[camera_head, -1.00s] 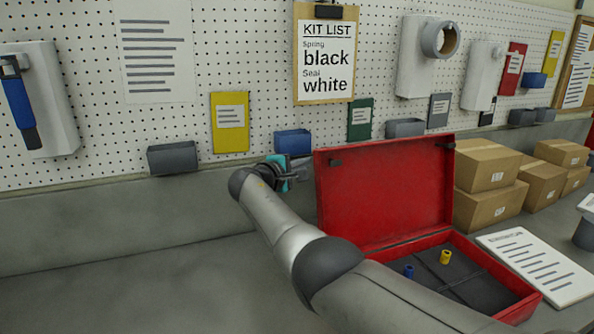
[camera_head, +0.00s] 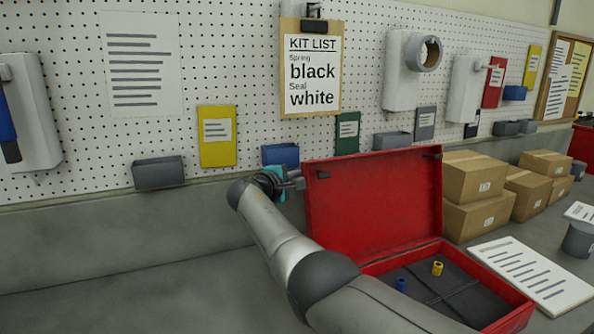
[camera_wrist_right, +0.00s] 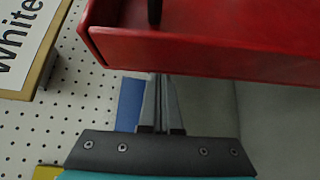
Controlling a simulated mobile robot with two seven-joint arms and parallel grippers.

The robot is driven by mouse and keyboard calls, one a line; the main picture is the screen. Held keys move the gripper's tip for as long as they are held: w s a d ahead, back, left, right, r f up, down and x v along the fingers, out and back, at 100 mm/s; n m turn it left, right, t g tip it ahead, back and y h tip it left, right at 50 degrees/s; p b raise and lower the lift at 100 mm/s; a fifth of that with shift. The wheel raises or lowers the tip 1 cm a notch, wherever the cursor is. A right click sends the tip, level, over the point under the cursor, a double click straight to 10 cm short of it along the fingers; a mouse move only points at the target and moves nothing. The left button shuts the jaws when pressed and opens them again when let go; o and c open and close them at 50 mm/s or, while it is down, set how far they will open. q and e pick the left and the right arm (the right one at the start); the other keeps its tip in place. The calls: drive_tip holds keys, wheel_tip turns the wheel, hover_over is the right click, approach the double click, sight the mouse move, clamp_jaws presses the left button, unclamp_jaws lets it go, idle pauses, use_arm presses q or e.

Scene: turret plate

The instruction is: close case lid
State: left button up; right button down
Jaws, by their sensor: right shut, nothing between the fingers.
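The red case stands on the bench with its lid (camera_head: 375,195) open and upright at the back. The lid also shows in the right wrist view (camera_wrist_right: 210,40), where it fills the top. The case's base (camera_head: 515,318) has a dark, divided inside with a blue piece (camera_head: 400,284) and a yellow piece (camera_head: 437,268). My right gripper (camera_head: 298,183) is shut and empty beside the lid's left edge. In the right wrist view its fingertips (camera_wrist_right: 159,76) are at the lid's edge; I cannot tell if they touch. My left gripper is not in view.
My right forearm crosses in front of the case and hides part of its base. Cardboard boxes (camera_head: 480,177) and a printed sheet (camera_head: 530,273) lie to the right. A pegboard (camera_head: 240,60) with a kit list (camera_head: 313,70) and small bins stands behind. The bench at left is clear.

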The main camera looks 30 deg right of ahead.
drive_tip(key=shift+s+a+r+p, duration=0.1)
drive_tip(key=shift+s+r+p, duration=0.05)
drive_tip(key=shift+s+p, duration=0.45)
drive_tip(key=shift+s+r+p, duration=0.15)
drive_tip(key=shift+s+p, duration=0.3)
drive_tip(key=shift+s, duration=0.25)
